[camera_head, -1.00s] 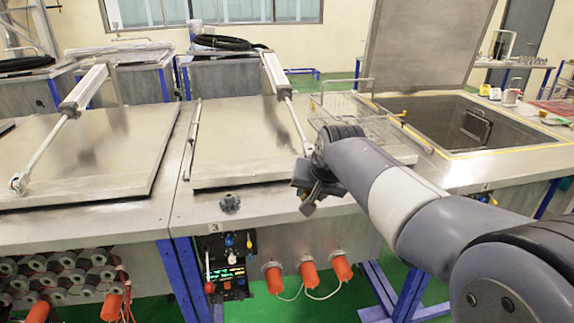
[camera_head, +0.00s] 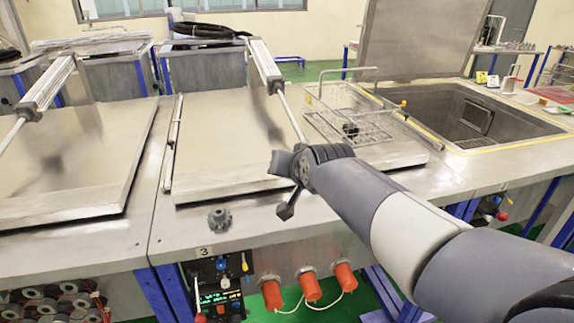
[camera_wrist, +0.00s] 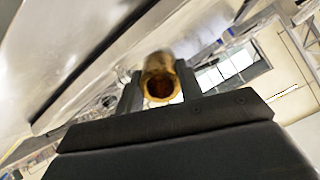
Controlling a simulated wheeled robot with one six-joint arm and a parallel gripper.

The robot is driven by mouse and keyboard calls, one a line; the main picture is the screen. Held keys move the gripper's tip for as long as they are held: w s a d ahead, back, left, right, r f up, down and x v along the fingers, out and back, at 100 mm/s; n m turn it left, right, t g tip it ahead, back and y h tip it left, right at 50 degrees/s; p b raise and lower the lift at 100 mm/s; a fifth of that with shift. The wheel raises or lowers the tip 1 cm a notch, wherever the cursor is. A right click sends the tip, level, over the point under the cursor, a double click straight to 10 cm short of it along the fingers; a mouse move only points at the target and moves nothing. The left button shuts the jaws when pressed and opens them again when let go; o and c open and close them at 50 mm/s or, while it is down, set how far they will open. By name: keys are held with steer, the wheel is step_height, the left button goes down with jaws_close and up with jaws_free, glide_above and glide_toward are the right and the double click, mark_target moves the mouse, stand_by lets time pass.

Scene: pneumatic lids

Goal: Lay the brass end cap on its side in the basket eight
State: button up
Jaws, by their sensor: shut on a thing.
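The brass end cap (camera_wrist: 160,86) shows in the wrist view as a hollow gold tube, its open end facing the camera. My gripper (camera_wrist: 158,96) is shut on it, with one dark finger on each side. In the head view my gripper end (camera_head: 284,163) is over the front part of the middle closed lid, and the cap cannot be made out there. A wire basket (camera_head: 375,130) with a raised handle stands on the right part of that lid, behind and to the right of my gripper. A small dark thing (camera_head: 350,130) is in it. I cannot read a number on the basket.
A grey knobbed part (camera_head: 219,218) stands on the bench's front edge, above a control panel (camera_head: 216,285) and orange plugs (camera_head: 310,288). A pneumatic cylinder (camera_head: 264,65) slants down to the middle lid (camera_head: 225,150). An open tank (camera_head: 485,120) is at right.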

steer(key=shift+f+b, duration=3.4)
steer(key=shift+f, duration=1)
steer(key=o, duration=1.3)
steer(key=v, duration=1)
steer(key=shift+s+r+p, duration=0.25)
steer(key=shift+s+p, duration=0.05)
steer(key=shift+p, duration=0.15)
steer(key=shift+w+f, duration=0.1)
steer(key=shift+w, duration=0.05)
